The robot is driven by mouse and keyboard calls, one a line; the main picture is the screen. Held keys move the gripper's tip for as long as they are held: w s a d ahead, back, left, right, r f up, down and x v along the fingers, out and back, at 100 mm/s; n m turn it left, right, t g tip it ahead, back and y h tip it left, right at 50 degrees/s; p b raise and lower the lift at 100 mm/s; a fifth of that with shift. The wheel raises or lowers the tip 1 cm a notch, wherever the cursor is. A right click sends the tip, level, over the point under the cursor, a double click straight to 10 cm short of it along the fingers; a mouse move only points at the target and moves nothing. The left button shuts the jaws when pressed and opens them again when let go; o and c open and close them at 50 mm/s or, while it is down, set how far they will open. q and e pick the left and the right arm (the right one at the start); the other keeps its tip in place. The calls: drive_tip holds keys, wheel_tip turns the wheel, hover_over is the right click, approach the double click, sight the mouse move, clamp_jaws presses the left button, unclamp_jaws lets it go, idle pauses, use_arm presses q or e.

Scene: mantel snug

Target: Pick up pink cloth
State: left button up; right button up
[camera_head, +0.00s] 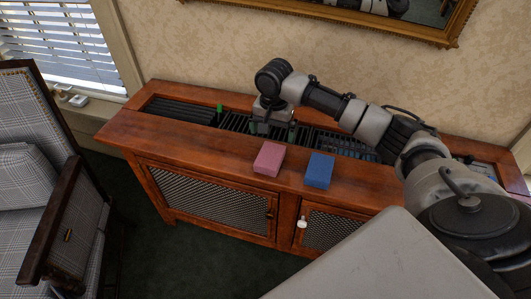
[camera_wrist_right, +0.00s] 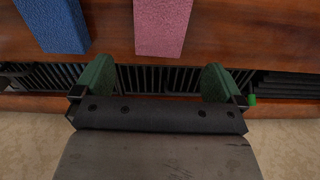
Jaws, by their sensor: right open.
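The pink cloth (camera_head: 269,159) is a folded block lying on the front wooden ledge of the cabinet. It also shows at the top of the right wrist view (camera_wrist_right: 162,27). My right gripper (camera_head: 257,122) is just behind the cloth, over the dark slatted grille. In the right wrist view its two green fingertips (camera_wrist_right: 158,80) are wide apart with nothing between them. The cloth lies beyond the tips, apart from them or nearly so; the exact gap is hard to tell. My left gripper is not in view.
A blue folded cloth (camera_head: 319,170) lies just right of the pink one on the wooden cabinet (camera_head: 140,129). The patterned wall (camera_head: 215,50) rises close behind, with a gilt frame (camera_head: 415,32) above. A plaid armchair (camera_head: 30,170) stands at the left. The ledge left of the pink cloth is clear.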

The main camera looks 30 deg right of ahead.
sight(272, 150)
drive_tip(key=f, duration=0.3)
drive_tip(key=shift+s, duration=0.2)
drive_tip(key=shift+f, duration=0.4)
wheel_tip(272, 150, down, 4)
drive_tip(key=shift+a+f+b, duration=0.1)
drive_tip(key=shift+f+b, duration=0.05)
drive_tip(key=shift+b, duration=0.45)
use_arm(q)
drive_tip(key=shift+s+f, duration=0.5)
use_arm(e)
drive_tip(key=shift+f, duration=0.1)
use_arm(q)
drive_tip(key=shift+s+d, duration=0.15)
use_arm(e)
drive_tip(key=c, duration=1)
